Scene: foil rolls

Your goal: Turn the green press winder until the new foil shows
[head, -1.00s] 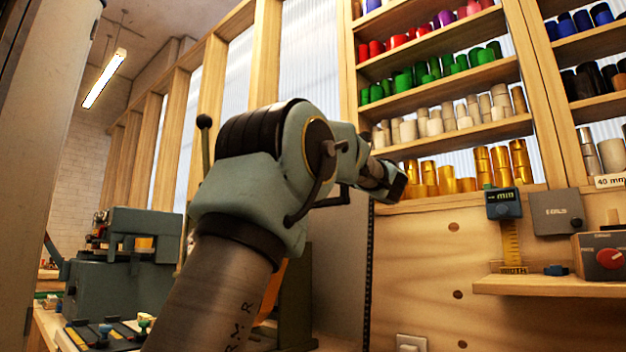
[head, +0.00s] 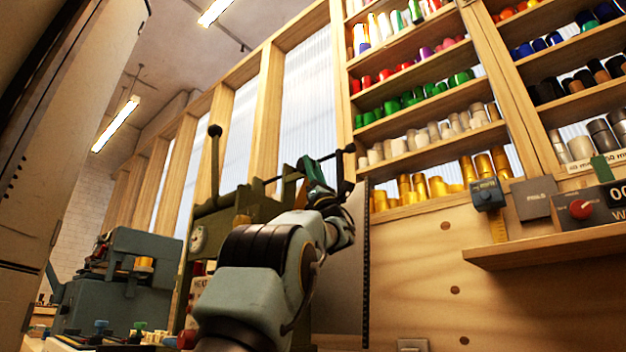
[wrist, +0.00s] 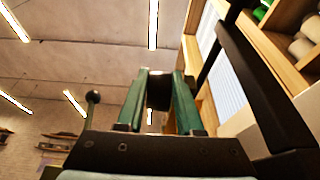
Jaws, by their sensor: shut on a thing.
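The green press (head: 245,205) stands behind my arm in the head view, partly covered by it. A dark rod of its winder (head: 338,152) sticks out at its upper right. My gripper (head: 314,172) is up at this winder. In the wrist view, the two green fingers of my gripper (wrist: 159,98) are shut on a dark, rounded winder handle (wrist: 158,90). The foil on the press is hidden from both views, so I cannot tell which foil shows.
A long dark bar (wrist: 250,85) runs close along the right of my fingers. A ball-topped lever (head: 215,160) rises at the press's left. A grey-green machine (head: 115,290) stands further left. Shelves of foil rolls (head: 425,100) and a wooden ledge (head: 550,245) are on the right.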

